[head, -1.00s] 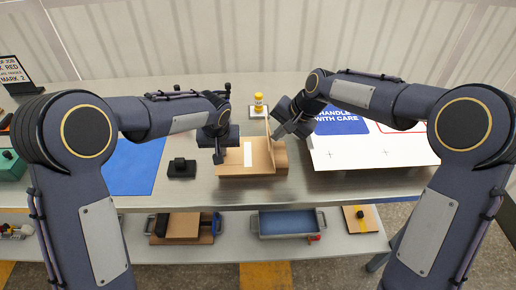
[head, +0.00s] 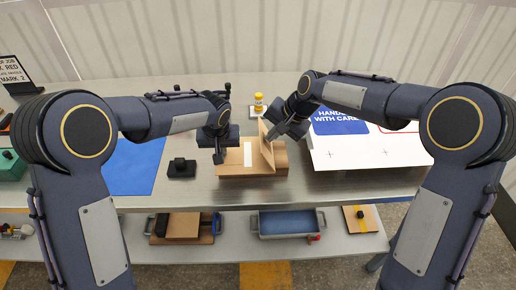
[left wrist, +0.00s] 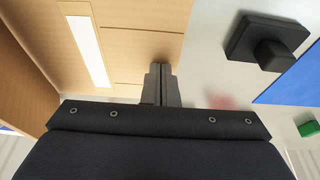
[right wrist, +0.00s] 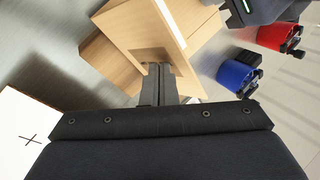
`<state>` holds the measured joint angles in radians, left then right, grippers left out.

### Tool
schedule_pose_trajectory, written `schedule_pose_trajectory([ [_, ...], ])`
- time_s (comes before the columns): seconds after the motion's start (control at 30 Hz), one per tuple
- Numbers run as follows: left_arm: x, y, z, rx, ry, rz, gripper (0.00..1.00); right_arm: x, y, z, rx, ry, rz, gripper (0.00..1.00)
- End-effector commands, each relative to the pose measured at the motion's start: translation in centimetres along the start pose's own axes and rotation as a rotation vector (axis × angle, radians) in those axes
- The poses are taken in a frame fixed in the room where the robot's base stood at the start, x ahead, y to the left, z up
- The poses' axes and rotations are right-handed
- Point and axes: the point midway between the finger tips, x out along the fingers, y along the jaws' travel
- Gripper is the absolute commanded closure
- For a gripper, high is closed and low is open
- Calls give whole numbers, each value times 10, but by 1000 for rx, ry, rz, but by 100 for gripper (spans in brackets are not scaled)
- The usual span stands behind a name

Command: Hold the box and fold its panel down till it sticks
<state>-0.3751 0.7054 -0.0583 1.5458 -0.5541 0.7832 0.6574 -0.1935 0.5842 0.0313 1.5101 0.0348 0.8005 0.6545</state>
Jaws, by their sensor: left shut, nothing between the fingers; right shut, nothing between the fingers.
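The cardboard box (head: 235,170) lies on the metal table, with a white strip (head: 248,154) on its top. Its panel (head: 266,148) stands up from the top and leans to the left. My left gripper (head: 218,158) is shut and empty, its tips at the left end of the box; it also shows in the left wrist view (left wrist: 161,70). My right gripper (head: 272,136) is shut and empty, its tips against or very close to the right face of the panel, as the right wrist view (right wrist: 159,72) shows. Exact contact is unclear.
A black block (head: 181,168) and a blue mat (head: 135,165) lie left of the box. A large white board (head: 370,152) lies to the right. A lower shelf holds trays (head: 288,223).

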Motion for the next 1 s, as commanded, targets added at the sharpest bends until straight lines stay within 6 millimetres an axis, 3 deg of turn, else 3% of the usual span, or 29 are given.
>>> schedule_pose_trajectory([
  [1.0, 5, -1, 5, 1, -14, -5, 100, 11, -6, 6, 0, 0, 0, 100],
])
